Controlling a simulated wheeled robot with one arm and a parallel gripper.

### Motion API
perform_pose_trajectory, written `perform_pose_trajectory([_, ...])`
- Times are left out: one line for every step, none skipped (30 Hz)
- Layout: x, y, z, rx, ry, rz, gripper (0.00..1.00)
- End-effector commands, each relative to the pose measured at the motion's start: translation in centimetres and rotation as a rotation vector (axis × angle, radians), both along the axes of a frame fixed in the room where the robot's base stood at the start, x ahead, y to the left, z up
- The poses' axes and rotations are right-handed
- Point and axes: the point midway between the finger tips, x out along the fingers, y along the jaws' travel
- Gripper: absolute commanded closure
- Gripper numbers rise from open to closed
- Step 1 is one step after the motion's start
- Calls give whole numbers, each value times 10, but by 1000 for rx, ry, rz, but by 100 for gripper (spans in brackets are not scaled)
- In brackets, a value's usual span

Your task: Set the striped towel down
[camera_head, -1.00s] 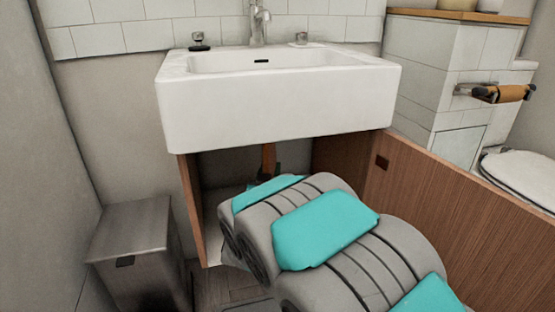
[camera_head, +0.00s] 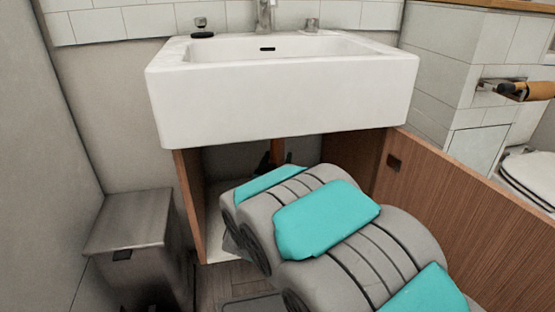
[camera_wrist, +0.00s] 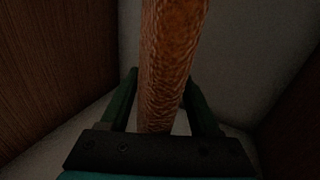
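The towel (camera_wrist: 170,50) is a long, upright orange-brown roll with a rough, ribbed surface, seen in the wrist view. My gripper (camera_wrist: 160,82) has its green fingers against both sides of the towel's lower part. In the head view, an orange-brown strip of the towel (camera_head: 277,149) shows inside the open cabinet under the sink, beyond my arm. My arm hides most of the gripper there. Whether the towel's lower end touches the cabinet floor cannot be told.
The white sink (camera_head: 285,105) overhangs the cabinet. Its open wooden door (camera_head: 470,215) stands on the right, and its left side panel (camera_head: 190,205) is close to my arm. A grey bin (camera_head: 130,245) stands on the left. Pale cabinet floor (camera_head: 218,242) shows beside my arm.

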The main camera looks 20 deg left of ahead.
Motion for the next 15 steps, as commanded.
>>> perform_pose_trajectory([0,0,0,0,0,0,33])
perform_pose_trajectory([0,0,0,0,0,0,33])
perform_pose_trajectory([0,0,0,0,0,0,33])
perform_pose_trajectory([0,0,0,0,0,0,33])
perform_pose_trajectory([0,0,0,0,0,0,33])
perform_pose_trajectory([0,0,0,0,0,0,33])
perform_pose_trajectory([0,0,0,0,0,0,33])
perform_pose_trajectory([0,0,1,0,0,0,33])
perform_pose_trajectory([0,0,2,0,0,0,33])
perform_pose_trajectory([-1,0,3,0,0,1,33])
perform_pose_trajectory([-3,0,3,0,0,1,33])
perform_pose_trajectory([-8,0,3,0,0,2,33])
perform_pose_trajectory([-12,0,3,0,0,3,33])
perform_pose_trajectory([-16,-1,3,0,0,3,33])
perform_pose_trajectory([-23,-2,3,-1,2,3,33])
